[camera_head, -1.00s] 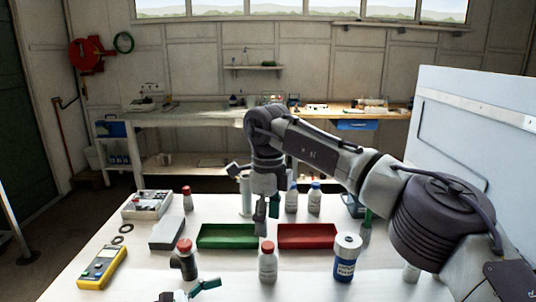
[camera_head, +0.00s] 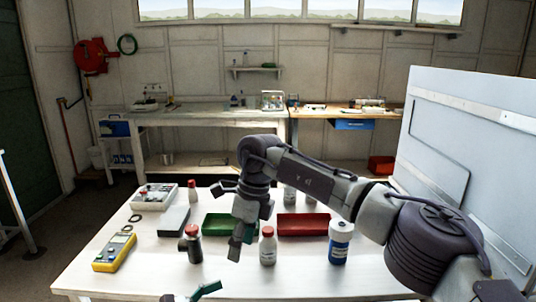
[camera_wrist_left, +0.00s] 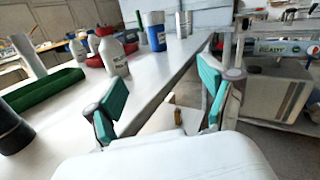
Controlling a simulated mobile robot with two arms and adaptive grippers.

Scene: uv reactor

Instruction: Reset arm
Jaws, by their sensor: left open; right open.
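My right gripper (camera_head: 241,240) hangs from the arm that comes in from the right. It points down in front of the green tray (camera_head: 208,222), left of the white red-capped bottle (camera_head: 267,247). It looks empty, with its jaws open. My left gripper (camera_head: 190,295) shows only by its fingertips at the bottom edge of the head view. In the left wrist view the left gripper (camera_wrist_left: 160,98) has its two teal-padded fingers wide apart, with nothing between them. It is near the table's edge; the green tray also shows there (camera_wrist_left: 45,92).
A large pale panel (camera_head: 470,150) stands at the right.

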